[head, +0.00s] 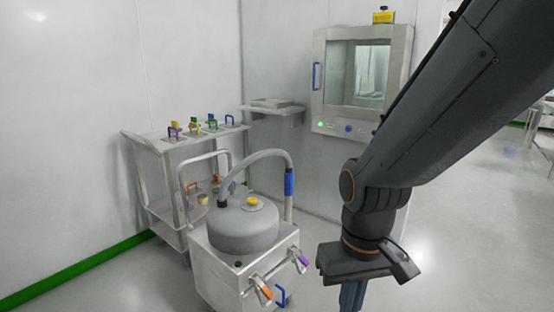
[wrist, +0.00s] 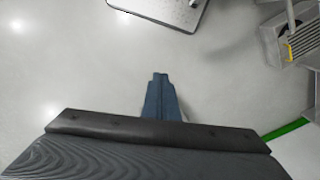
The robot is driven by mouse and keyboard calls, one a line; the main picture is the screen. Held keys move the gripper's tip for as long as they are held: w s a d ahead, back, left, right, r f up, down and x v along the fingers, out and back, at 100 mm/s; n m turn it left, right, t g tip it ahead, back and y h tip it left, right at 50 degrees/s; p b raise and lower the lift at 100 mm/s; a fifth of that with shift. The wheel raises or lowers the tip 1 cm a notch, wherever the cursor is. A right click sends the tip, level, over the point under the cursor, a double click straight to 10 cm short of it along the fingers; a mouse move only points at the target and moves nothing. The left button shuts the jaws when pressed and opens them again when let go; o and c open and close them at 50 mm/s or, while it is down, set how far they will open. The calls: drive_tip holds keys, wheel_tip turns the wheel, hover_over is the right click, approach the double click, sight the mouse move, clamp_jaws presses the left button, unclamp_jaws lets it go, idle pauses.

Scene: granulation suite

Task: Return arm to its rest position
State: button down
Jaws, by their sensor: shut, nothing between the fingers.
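My arm comes in from the upper right of the head view and bends down at the wrist. My gripper (head: 352,297) points down at the bottom edge of that view, partly cut off. In the wrist view my gripper (wrist: 160,78) shows as blue fingers close together over bare floor. It is shut with nothing between the fingers, and it touches nothing that I can see.
A steel cart (head: 222,268) with a grey round vessel (head: 240,228) and hose stands left of my gripper. Behind it are a steel shelf trolley (head: 150,178) and a wall cabinet (head: 318,95) with a window. Floor (head: 470,240) at right is clear.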

drive_tip(key=s+d+r+m+p, duration=0.1)
drive_tip(key=d+r+m+p, duration=0.1)
drive_tip(key=d+r+p, duration=0.4)
drive_tip(key=r+p, duration=0.1)
drive_tip(key=p, duration=0.1)
drive_tip(key=shift+s+d+r+p, duration=0.2)
drive_tip(key=shift+d+r+p, duration=0.1)
drive_tip(key=shift+p, duration=0.1)
idle(0.5)
